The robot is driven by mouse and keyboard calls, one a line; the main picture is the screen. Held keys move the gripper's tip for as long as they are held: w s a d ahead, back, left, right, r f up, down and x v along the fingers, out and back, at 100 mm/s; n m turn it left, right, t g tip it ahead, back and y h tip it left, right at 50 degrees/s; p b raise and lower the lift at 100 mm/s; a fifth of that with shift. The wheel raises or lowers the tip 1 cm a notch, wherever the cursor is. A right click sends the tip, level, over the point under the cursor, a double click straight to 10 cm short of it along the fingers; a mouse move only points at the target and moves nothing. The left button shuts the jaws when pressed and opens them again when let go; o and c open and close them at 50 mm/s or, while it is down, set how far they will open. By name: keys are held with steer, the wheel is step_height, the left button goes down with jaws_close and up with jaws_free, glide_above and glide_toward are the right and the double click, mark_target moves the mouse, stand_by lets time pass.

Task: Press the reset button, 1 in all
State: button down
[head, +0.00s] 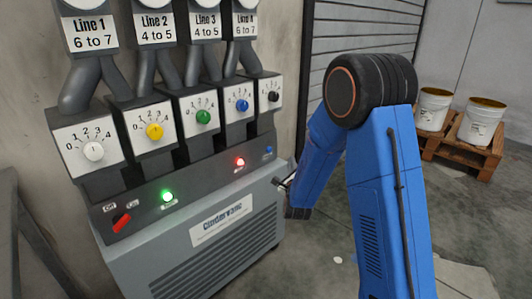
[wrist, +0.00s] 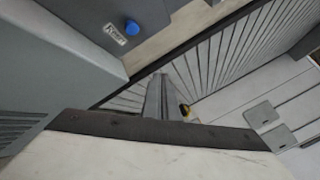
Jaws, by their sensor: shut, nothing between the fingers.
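The reset button is a small blue knob (head: 268,150) at the right end of the control panel on the grey machine. It also shows in the wrist view (wrist: 132,27), at the upper left, with a small tag reading Reset beside it. My gripper (head: 279,182) is shut and empty, just off the machine's right front edge, lower than the button and apart from it. In the wrist view its closed fingers (wrist: 162,85) show in the middle, to the right of and below the button.
The panel also carries a red switch (head: 122,223), a lit green lamp (head: 167,196) and a lit red lamp (head: 240,162). Several dials, including a yellow one (head: 154,131), sit above. White buckets (head: 433,109) stand on a wooden pallet (head: 462,151) at the right. Floor beside the machine is open.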

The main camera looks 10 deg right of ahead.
mark_target(269, 150)
steer(key=shift+w+a, duration=0.1)
steer(key=shift+a, duration=0.1)
stand_by(0.3)
steer(key=w+a, duration=0.5)
steer(key=w, duration=0.2)
stand_by(0.4)
steer(key=shift+w+a, duration=0.15)
stand_by(1.9)
steer(key=shift+w+a, duration=0.1)
steer(key=shift+w, duration=0.05)
steer(key=shift+w+a, duration=0.25)
steer(key=shift+w, duration=0.1)
stand_by(0.9)
steer(key=shift+s+d, duration=0.5)
steer(key=shift+s, duration=0.2)
stand_by(0.3)
